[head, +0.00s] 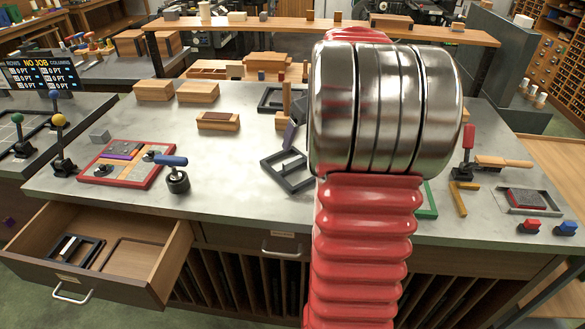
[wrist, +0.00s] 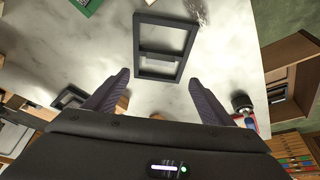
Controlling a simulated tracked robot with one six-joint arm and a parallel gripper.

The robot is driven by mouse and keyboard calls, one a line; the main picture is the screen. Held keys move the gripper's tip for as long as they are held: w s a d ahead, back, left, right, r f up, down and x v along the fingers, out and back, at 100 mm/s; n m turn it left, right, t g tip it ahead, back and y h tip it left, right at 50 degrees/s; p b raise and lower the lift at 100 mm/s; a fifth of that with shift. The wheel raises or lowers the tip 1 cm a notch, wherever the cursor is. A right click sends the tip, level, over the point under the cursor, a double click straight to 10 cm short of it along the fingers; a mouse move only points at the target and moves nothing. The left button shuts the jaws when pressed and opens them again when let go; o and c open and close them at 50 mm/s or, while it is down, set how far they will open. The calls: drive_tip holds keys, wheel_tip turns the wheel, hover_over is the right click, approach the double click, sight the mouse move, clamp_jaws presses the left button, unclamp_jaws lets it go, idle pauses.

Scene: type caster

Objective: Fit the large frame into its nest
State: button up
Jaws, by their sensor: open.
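A dark rectangular frame with a crossbar (head: 287,168) lies flat on the grey bench top, just left of my arm in the head view. It also shows in the wrist view (wrist: 160,57), at top centre. I take it for the large frame. My gripper (wrist: 158,82) is open and empty, its two fingertips apart near the frame's near end; I cannot tell the height between them. My arm hides most of the gripper in the head view. The open drawer (head: 165,232) at lower left holds a smaller-looking dark frame (head: 88,254) and an empty rectangular recess (head: 133,257), possibly the nest.
A red-edged board (head: 128,165) and a blue-handled tool (head: 177,178) stand at the bench's left front. Wooden blocks (head: 218,121) and another dark frame (head: 272,98) lie farther back. Small tools and a tray (head: 529,199) lie at right. Bare bench surrounds the large frame's left side.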

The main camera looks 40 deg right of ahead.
approach(292, 159)
drive_tip(key=shift+x, duration=1.5)
drive_tip(key=shift+s+f, duration=0.15)
drive_tip(key=shift+x, duration=2.55)
drive_tip(key=shift+a, duration=0.1)
drive_tip(key=shift+c, duration=0.4)
clamp_jaws()
